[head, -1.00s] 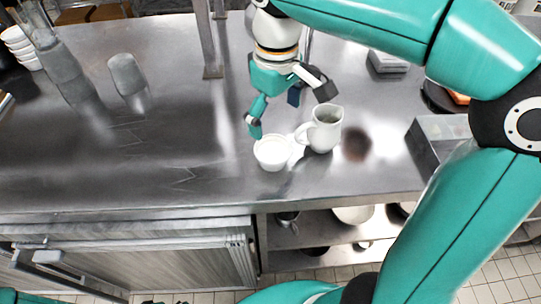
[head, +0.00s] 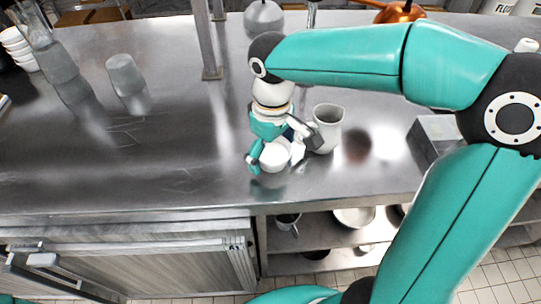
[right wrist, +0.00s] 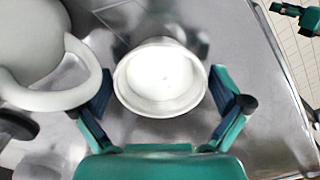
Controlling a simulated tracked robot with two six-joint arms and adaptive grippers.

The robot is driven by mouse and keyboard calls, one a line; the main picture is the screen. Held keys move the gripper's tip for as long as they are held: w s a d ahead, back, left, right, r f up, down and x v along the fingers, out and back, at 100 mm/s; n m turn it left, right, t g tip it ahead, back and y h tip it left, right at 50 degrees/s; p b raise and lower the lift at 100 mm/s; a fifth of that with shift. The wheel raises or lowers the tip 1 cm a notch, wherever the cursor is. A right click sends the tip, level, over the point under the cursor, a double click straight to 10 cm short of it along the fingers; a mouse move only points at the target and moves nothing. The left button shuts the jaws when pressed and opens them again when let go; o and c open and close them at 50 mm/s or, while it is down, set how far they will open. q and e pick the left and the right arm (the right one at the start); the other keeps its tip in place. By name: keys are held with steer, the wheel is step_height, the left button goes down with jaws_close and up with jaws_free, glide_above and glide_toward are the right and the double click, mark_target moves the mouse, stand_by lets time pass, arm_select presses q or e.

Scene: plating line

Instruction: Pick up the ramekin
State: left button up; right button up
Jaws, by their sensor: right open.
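The ramekin (head: 275,157) is a small round white dish standing upright on the steel counter near its front edge. In the right wrist view the ramekin (right wrist: 160,78) shows from above, its inside white. My right gripper (head: 275,163) is open and low over the ramekin, one finger on either side of it. In the right wrist view the open fingers of my right gripper (right wrist: 163,108) flank the ramekin, with small gaps visible. My left gripper is not in view.
A white pitcher (head: 327,128) stands close to the right of the ramekin; its handle (right wrist: 85,85) comes near one finger in the right wrist view. A glass (head: 125,75) stands at the left. A metal bin (head: 437,130) is at the right. The counter left of the ramekin is clear.

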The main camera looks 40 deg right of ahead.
steer(key=c, duration=1.2)
steer(key=shift+r, duration=0.2)
